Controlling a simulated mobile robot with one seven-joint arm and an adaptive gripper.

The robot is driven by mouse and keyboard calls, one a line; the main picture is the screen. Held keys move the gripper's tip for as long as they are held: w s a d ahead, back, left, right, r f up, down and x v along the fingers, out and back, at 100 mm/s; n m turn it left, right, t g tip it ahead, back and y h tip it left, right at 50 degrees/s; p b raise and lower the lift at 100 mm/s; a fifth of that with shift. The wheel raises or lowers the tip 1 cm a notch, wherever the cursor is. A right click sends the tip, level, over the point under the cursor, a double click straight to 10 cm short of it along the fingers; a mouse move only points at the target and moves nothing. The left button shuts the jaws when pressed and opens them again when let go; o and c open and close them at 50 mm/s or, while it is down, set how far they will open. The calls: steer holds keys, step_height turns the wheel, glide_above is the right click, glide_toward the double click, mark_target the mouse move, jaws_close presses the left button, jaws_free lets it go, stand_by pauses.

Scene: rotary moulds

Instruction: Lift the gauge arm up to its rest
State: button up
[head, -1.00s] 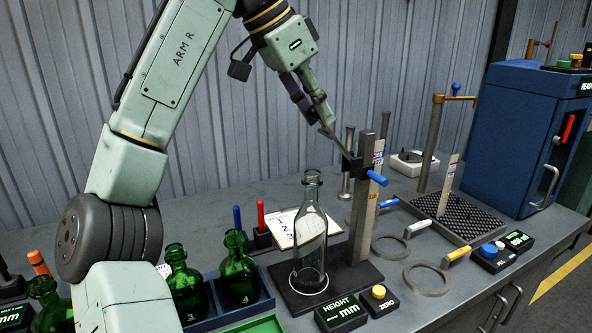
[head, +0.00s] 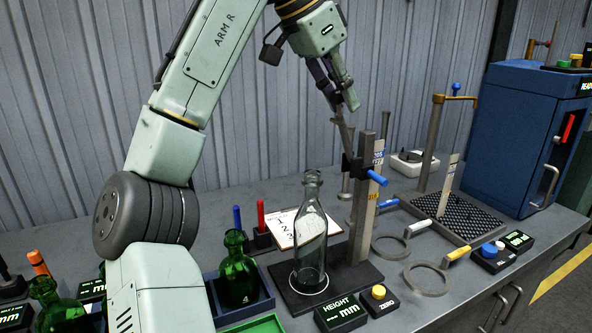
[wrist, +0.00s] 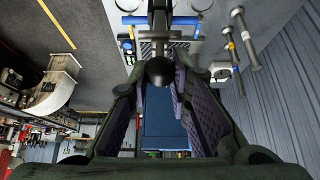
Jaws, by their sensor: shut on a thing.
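The height gauge's post (head: 361,200) stands upright on a dark base behind the clear bottle (head: 310,235). A black block (head: 351,165) with a blue handle (head: 377,178) sits near the post's top. The gauge arm (head: 344,133), a thin grey bar, slants steeply up and slightly left from this block. My gripper (head: 346,105) is shut on the arm's upper end, above and left of the post. In the wrist view, a dark round end (wrist: 160,71) shows between the purple-padded jaws of my gripper (wrist: 165,85). The exact grip is partly hidden.
A green bottle (head: 238,270) stands in a blue tray left of the clear bottle. A HEIGHT display (head: 341,312) and ZERO button (head: 379,292) are in front. Ring gauges (head: 428,279) lie to the right. A blue cabinet (head: 520,135) stands at the right end.

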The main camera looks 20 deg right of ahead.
steer(key=shift+d, duration=0.45)
steer(key=shift+d+r, duration=0.1)
steer(key=shift+d, duration=1.55)
steer(key=o, duration=1.6)
steer(key=shift+w, duration=0.1)
